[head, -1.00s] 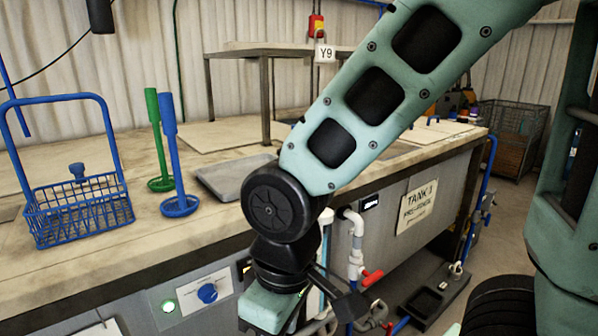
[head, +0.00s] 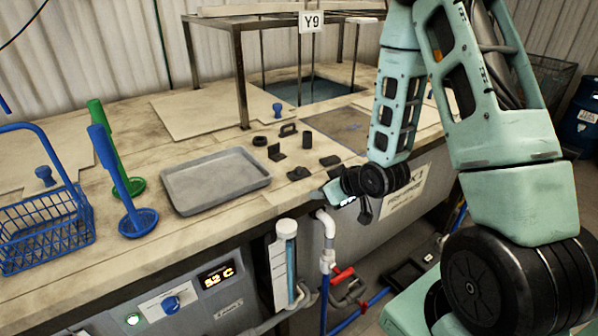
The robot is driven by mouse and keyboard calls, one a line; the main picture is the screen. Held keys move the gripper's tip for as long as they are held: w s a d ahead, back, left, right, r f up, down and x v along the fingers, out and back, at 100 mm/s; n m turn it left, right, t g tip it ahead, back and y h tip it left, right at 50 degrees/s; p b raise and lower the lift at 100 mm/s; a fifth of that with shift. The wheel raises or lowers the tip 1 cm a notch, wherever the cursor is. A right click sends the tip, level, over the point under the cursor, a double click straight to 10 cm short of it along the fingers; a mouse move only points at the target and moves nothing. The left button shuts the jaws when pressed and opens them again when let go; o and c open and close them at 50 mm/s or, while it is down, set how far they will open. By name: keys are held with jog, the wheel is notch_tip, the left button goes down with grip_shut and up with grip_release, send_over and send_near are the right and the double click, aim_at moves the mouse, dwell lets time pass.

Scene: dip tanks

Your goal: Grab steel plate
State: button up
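A flat grey square sheet (head: 338,131) lies on the bench behind my wrist in the head view. It looks like metal, but I cannot tell if it is the steel plate. Several small dark parts lie in front of it and to its left, including an angled bracket (head: 277,152) and a flat piece (head: 330,160). My gripper (head: 345,200) is at the bench's front edge, just right of and in front of the small parts. My wrist partly hides it, and its opening does not show clearly.
A shallow grey tray (head: 214,206) sits left of the parts. Blue and green ladles (head: 140,222) and a blue wire basket (head: 45,240) stand further left. A metal frame (head: 239,80) with sign Y9 stands behind. A pipe (head: 327,235) runs below the bench edge.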

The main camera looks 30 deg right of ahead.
jog(key=f+t, duration=0.1)
jog(key=m+t+b, duration=0.2)
jog(key=t+b, duration=0.1)
jog(key=t, duration=0.2)
send_near(300, 169)
jog(key=w, duration=0.2)
jog(key=w+f, duration=0.1)
jog(key=w, duration=0.2)
jog(key=shift+w+a, duration=0.2)
jog(key=shift+a, duration=0.05)
jog(key=shift+w, duration=0.35)
jog(key=w+p, duration=0.3)
jog(key=w, duration=0.1)
jog(key=shift+f, duration=0.15)
jog(key=shift+w+f, duration=0.15)
grip_shut()
